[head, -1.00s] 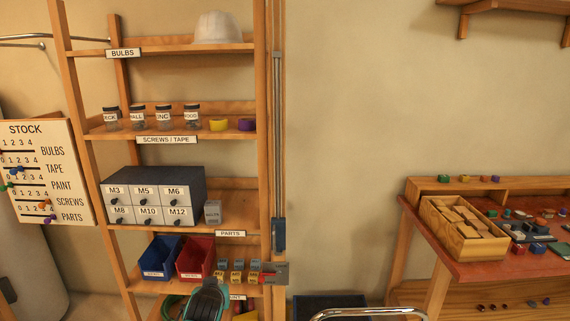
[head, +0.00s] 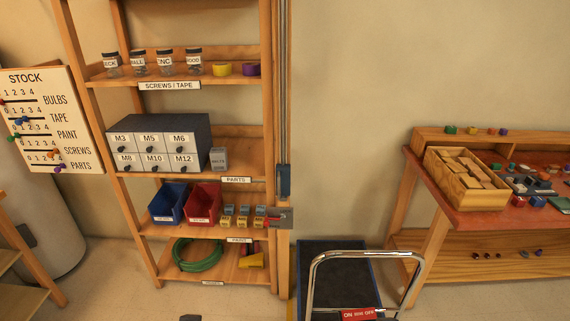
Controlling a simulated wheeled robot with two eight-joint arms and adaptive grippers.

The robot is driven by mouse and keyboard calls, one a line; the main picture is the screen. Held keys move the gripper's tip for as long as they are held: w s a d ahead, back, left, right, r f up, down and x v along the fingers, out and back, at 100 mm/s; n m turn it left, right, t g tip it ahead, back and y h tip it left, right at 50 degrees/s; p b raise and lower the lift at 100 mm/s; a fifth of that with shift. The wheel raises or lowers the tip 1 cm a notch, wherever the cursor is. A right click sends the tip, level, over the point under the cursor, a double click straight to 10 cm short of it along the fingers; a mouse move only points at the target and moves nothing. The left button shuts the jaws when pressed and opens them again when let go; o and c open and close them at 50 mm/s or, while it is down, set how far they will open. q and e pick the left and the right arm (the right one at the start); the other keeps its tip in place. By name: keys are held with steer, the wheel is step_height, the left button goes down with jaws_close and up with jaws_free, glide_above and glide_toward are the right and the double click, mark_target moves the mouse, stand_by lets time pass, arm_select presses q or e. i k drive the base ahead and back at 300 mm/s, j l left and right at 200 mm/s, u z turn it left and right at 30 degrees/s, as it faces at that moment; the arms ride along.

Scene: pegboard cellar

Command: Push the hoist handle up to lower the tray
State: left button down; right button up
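A tall narrow hoist rail (head: 284,90) runs up the right post of the shelf rack. A blue block (head: 284,181) sits low on this rail. A grey bracket or small tray (head: 281,217) with a red part at its left end (head: 266,222) sits just below it, by the parts shelf. I cannot tell for sure which of these is the handle. Neither gripper shows clearly. A small dark tip (head: 190,317) cuts in at the bottom edge, and I cannot tell what it is.
The rack holds jars, a drawer cabinet (head: 160,143), a blue bin (head: 168,203), a red bin (head: 202,203) and a green hose (head: 197,255). A trolley with a chrome handle (head: 366,254) stands right of the rack. A workbench (head: 480,215) is farther right.

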mark_target(283, 172)
steer(key=i+j, duration=0.1)
steer(key=i, duration=0.4)
steer(key=i+j, duration=0.15)
steer(key=i, duration=0.3)
